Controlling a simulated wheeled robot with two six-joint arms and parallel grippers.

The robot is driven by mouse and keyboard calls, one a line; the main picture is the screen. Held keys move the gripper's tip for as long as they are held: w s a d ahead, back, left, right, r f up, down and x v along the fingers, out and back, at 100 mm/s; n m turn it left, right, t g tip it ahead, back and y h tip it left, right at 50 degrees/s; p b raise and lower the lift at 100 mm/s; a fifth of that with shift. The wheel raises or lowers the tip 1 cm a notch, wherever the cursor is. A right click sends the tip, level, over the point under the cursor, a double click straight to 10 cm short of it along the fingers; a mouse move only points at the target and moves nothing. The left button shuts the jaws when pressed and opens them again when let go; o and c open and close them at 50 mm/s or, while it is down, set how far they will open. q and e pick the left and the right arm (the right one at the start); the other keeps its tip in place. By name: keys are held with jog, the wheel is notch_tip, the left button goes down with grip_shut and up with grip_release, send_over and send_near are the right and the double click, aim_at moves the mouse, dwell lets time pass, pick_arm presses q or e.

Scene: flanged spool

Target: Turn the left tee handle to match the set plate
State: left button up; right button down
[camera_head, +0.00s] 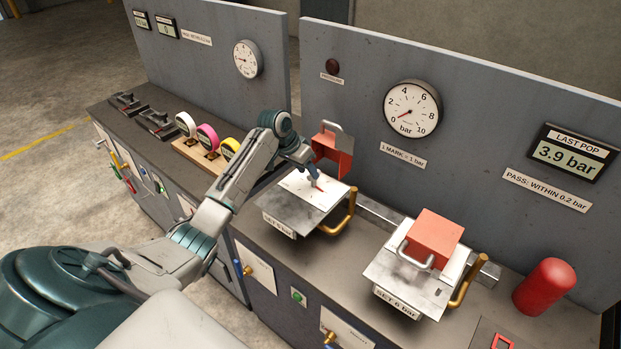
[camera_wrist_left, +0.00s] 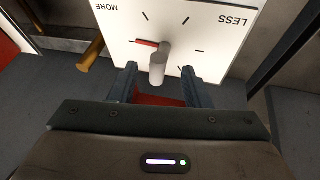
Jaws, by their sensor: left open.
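The left tee handle is a grey bar (camera_wrist_left: 160,62) in the left wrist view, standing on a white dial plate (camera_wrist_left: 208,22) with tick marks, MORE and LESS. Its red pointer (camera_wrist_left: 147,43) points left in that view. My left gripper (camera_wrist_left: 158,82) is open, its fingertips on either side of the handle's near end, with gaps visible; contact is not clear. In the head view my left gripper (camera_head: 314,178) is over the left white dial (camera_head: 300,190) and hides the handle. The left set plate (camera_head: 279,226) reads SET, its number hard to read. My right gripper is not in view.
A red cover (camera_head: 332,150) stands open behind the left dial. Another red cover (camera_head: 434,237) sits over the right unit, whose plate (camera_head: 397,303) reads SET 6 bar. A gauge (camera_head: 411,108) is on the wall; a red cylinder (camera_head: 545,287) stands right.

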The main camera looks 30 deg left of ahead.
pick_arm(q)
jog(key=b+v, duration=0.2)
jog(key=v, duration=0.5)
dwell(0.4)
